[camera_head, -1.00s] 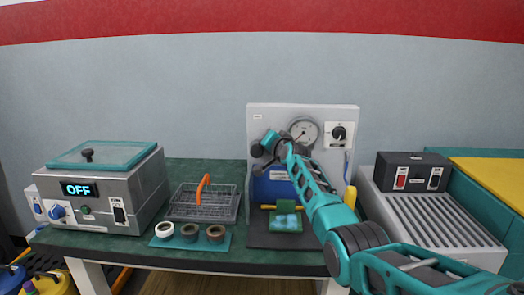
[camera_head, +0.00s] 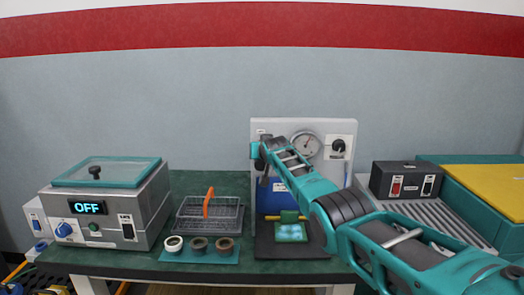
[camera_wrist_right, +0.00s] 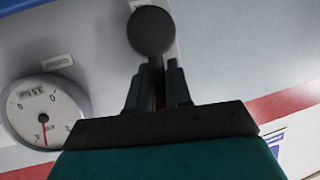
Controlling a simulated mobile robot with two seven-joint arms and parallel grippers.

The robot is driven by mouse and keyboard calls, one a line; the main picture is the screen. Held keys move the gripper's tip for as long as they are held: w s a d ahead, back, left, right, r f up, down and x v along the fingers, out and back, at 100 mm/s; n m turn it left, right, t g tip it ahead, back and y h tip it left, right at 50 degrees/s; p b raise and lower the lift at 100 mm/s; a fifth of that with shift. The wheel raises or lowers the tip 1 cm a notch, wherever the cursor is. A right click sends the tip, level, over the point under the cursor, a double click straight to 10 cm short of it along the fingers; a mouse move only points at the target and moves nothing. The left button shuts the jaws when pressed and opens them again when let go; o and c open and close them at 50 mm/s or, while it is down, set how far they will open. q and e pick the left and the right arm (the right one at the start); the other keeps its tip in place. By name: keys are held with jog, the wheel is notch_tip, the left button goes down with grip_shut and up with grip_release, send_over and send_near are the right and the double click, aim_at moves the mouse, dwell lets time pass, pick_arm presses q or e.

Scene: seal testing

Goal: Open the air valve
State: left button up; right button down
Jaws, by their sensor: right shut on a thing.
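The test panel (camera_head: 270,127) stands upright at the back of the table. Its round gauge (camera_head: 305,144) also shows in the right wrist view (camera_wrist_right: 40,110). My right gripper (camera_wrist_right: 158,85) is at the upper left of the panel. Its fingers are shut around a thin part below a dark round knob (camera_wrist_right: 152,30), which appears to be the air valve's handle. A sliver of red shows between the fingers. In the head view my own wrist hides the fingertips and the valve. My left gripper is not in view.
A black rotary knob (camera_head: 338,146) sits right of the gauge. A green piece (camera_head: 291,232) lies below the panel. A wire basket (camera_head: 209,216), several tape rolls (camera_head: 199,244) and a machine reading OFF (camera_head: 105,210) stand left. A black switch box (camera_head: 405,180) is at right.

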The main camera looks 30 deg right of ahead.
jog(key=shift+w+a+n, duration=0.1)
jog(key=shift+a+n, duration=0.05)
jog(key=shift+n, duration=0.15)
dwell(0.4)
jog(key=c, duration=1.1)
grip_release()
jog(key=shift+s+a+r+p, duration=0.15)
jog(key=shift+s+r+p, duration=0.2)
jog(key=shift+p, duration=0.3)
jog(key=shift+p+v, duration=0.9)
jog(key=shift+v, duration=5.05)
